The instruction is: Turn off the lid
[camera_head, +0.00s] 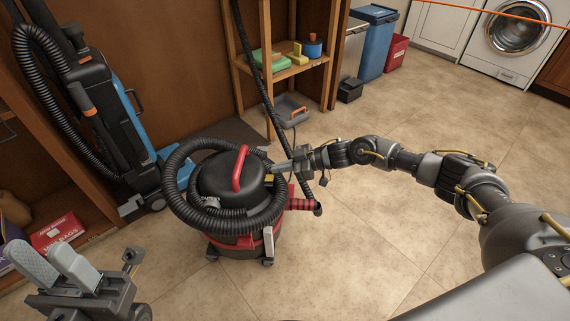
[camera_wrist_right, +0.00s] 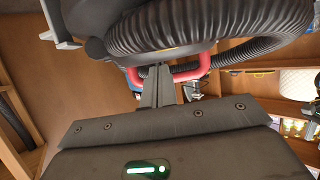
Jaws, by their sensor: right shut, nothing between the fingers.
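A canister vacuum with a rounded black lid (camera_head: 215,178) and a red handle (camera_head: 240,168) stands on the floor, its black hose coiled around the lid. My right gripper (camera_head: 280,167) is at the right side of the lid, shut and empty, with its tips close to the rim; I cannot tell whether they touch. In the right wrist view the shut fingers (camera_wrist_right: 158,85) point at the vacuum, with the red handle (camera_wrist_right: 198,70) and ribbed hose (camera_wrist_right: 200,25) near the tips. My left gripper (camera_head: 55,264) is low at the left, away from the vacuum, its two pads apart and empty.
An upright blue and black vacuum (camera_head: 125,120) stands at the left by a wooden shelf with boxes (camera_head: 55,235). A shelf unit (camera_head: 285,70), a blue bin (camera_head: 375,40) and a red bin (camera_head: 397,52) are behind. The tiled floor (camera_head: 350,250) at the right is clear.

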